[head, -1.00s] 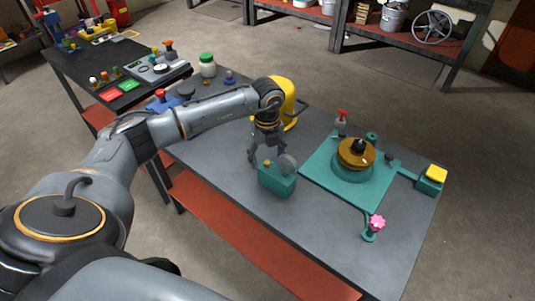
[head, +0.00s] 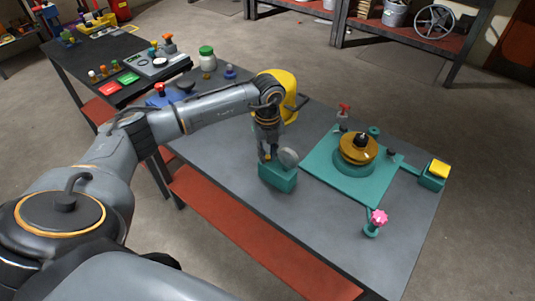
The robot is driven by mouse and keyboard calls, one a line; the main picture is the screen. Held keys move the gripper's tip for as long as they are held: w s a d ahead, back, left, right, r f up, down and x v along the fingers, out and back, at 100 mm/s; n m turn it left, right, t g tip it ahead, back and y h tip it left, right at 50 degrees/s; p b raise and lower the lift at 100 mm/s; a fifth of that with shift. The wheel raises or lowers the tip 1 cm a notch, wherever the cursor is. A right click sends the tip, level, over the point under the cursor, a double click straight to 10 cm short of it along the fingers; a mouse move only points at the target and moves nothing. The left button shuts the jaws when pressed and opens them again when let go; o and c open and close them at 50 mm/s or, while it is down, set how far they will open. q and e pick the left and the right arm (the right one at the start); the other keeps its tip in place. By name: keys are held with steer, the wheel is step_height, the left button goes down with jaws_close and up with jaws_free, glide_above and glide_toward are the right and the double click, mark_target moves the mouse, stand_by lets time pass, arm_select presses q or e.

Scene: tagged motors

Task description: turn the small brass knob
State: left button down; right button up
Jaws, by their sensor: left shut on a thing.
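The teal box (head: 277,178) stands on the grey table, with a round grey disc (head: 289,158) on its right side. The small brass knob (head: 268,158) is on top of the box at the left and is mostly hidden by my fingers. My left gripper (head: 268,154) points down over the box and is shut on the brass knob. How far the knob is turned cannot be seen. My right gripper is not in view.
A teal plate (head: 327,177) with a larger brass-coloured round part (head: 358,148) lies right of the box. A pink knob (head: 379,217) and a yellow block (head: 439,168) are at its outer ends. A yellow rounded object (head: 279,91) stands behind my wrist. The table front is clear.

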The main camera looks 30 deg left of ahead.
arm_select(q)
steer(key=m, duration=0.2)
steer(key=m+b, duration=0.1)
steer(key=m, duration=0.1)
steer(key=f+m+b, duration=0.1)
steer(key=m, duration=0.2)
steer(key=shift+s, duration=0.15)
steer(key=m+b, duration=0.2)
steer(key=m, duration=0.3)
steer(key=shift+d, duration=0.1)
steer(key=shift+r+m+b, duration=0.1)
steer(key=shift+m+b, duration=0.25)
steer(key=shift+m, duration=0.65)
steer(key=c, duration=1.1)
jaws_free()
steer(key=o, duration=0.4)
steer(key=shift+w, duration=0.2)
steer(key=shift+r, duration=0.15)
